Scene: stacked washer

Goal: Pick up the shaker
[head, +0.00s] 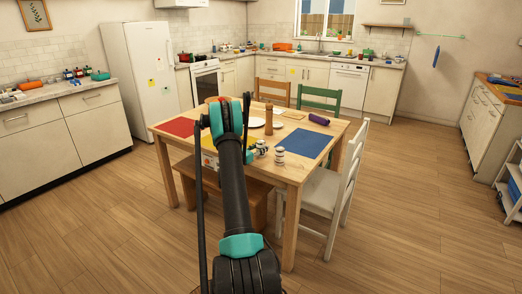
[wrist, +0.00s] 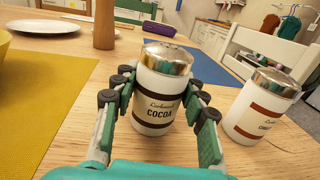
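A white shaker with a silver lid and a "COCOA" label (wrist: 158,92) stands upright on the wooden table, in the middle of the wrist view. It also shows small in the head view (head: 261,147). My gripper (wrist: 162,82) is open, with one finger on each side of the cocoa shaker and narrow gaps seeming to show. A second, similar shaker (wrist: 262,106) with a red-brown label stands to the right, outside the fingers. It shows in the head view too (head: 279,155). My arm hides part of the table in the head view.
A brown wooden mill (wrist: 104,24) and a white plate (wrist: 39,28) stand farther back. A yellow mat (wrist: 45,88) lies left, with a yellow bowl's edge above it. A blue mat (head: 306,143) and a white chair (head: 338,185) are to the right.

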